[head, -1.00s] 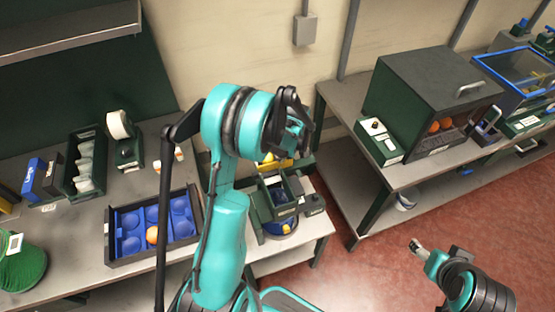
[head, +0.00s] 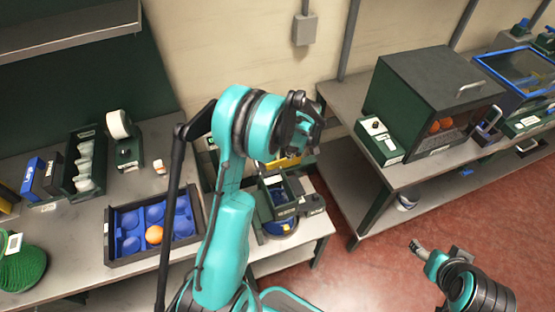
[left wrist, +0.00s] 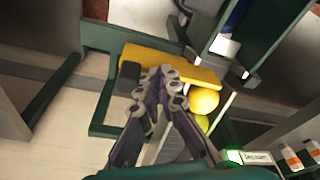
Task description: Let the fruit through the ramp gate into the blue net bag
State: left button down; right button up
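The yellow gate (left wrist: 185,68) is a flat bar with a dark block at its left end in the left wrist view; part of it also shows in the head view (head: 287,162). Two yellow fruits (left wrist: 204,98) lie just right of and below it. My left gripper (left wrist: 164,80) has its fingertips together over the gate bar, beside the dark block; contact cannot be told. In the head view the left gripper (head: 303,118) hangs above the dark green ramp (head: 275,182). Something blue, perhaps the net bag (head: 280,232), shows below the ramp. My right gripper (head: 416,246) is low at right, its fingers too small to read.
A tray with blue cups (head: 112,262) holding one orange (head: 154,235) is on the left bench. A green mesh roll (head: 22,265) and a tape dispenser (head: 130,160) stand there too. A dark cabinet (head: 430,85) stands on the right bench. Red floor at right is clear.

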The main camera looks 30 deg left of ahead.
pick_arm(q)
jog(key=shift+w+d+f, duration=0.1)
jog(key=shift+w+d, duration=0.65)
jog(key=shift+w, duration=0.2)
jog(key=shift+w+d+f, duration=0.1)
jog(key=shift+w+d, duration=0.6)
jog(key=shift+w, duration=0.25)
pick_arm(e)
jog(key=shift+f, duration=0.25)
pick_arm(q)
jog(key=shift+a, duration=0.1)
jog(key=shift+s+a+r+b, duration=0.1)
jog(key=shift+s+a+b, duration=0.25)
jog(key=shift+s, duration=0.15)
jog(key=shift+w+a+r+p, duration=0.1)
jog(key=shift+w+r+p, duration=0.15)
jog(key=shift+r+p, duration=0.4)
jog(key=shift+a+p+v, duration=0.25)
jog(key=shift+p+v, duration=0.35)
jog(key=shift+v, duration=0.65)
jog(key=shift+a+p+v, duration=0.15)
jog(key=shift+p+v, duration=0.45)
jog(key=shift+v, duration=0.45)
jog(key=shift+a+p+v, duration=0.2)
jog(key=shift+p+v, duration=0.4)
jog(key=shift+v, duration=0.45)
pick_arm(e)
jog(key=r, duration=0.4)
jog(key=shift+w+a+r, duration=0.15)
jog(key=shift+w+r, duration=0.05)
